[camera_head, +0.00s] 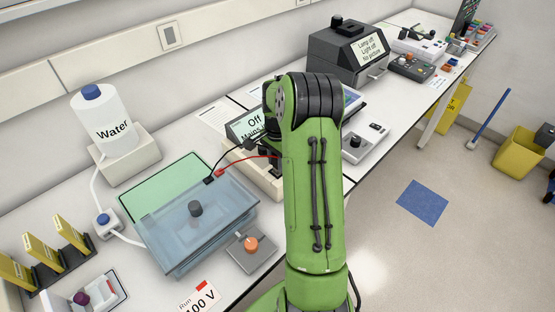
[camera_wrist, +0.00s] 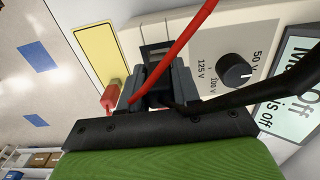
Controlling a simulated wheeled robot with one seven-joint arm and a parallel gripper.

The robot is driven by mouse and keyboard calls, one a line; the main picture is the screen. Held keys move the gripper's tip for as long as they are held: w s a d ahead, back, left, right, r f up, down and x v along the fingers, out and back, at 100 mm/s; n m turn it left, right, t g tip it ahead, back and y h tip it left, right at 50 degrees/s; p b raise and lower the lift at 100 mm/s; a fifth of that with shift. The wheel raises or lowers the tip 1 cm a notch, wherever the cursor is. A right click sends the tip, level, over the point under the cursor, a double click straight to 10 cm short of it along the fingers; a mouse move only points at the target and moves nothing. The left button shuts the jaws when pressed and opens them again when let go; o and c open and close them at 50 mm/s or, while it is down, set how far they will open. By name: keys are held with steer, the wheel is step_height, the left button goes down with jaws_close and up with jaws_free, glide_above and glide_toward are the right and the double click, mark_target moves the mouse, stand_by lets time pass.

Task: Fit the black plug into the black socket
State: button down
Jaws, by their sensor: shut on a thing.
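In the wrist view my gripper (camera_wrist: 162,72) is shut on the black plug, which is mostly hidden between the dark fingers. The black cable (camera_wrist: 250,92) runs from the right into the jaws. The gripper is right up against the cream power supply (camera_wrist: 205,45), beside its voltage dial (camera_wrist: 234,71). The black socket is hidden, so I cannot tell whether the plug is in it. A red plug (camera_wrist: 110,96) stands at the supply's edge, left of my gripper. In the head view my arm covers most of the gripper, and the black cable (camera_head: 232,149) arches toward it.
The red cable (camera_wrist: 186,48) crosses in front of my gripper in the wrist view. The supply's screen (camera_head: 246,125) reads off. Left of my arm is a clear blue tank (camera_head: 195,235) with a lid; a water bottle (camera_head: 103,118) stands behind. Beyond my arm is a dark imager (camera_head: 347,58).

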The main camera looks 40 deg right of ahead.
steer(key=shift+f+b, duration=0.85)
steer(key=shift+f, duration=0.4)
steer(key=c, duration=0.7)
jaws_free()
steer(key=shift+c, duration=0.2)
steer(key=shift+r, duration=0.1)
step_height(320, 180, up, 16)
steer(key=p, duration=0.1)
steer(key=shift+f+p, duration=0.2)
steer(key=shift+p, duration=0.1)
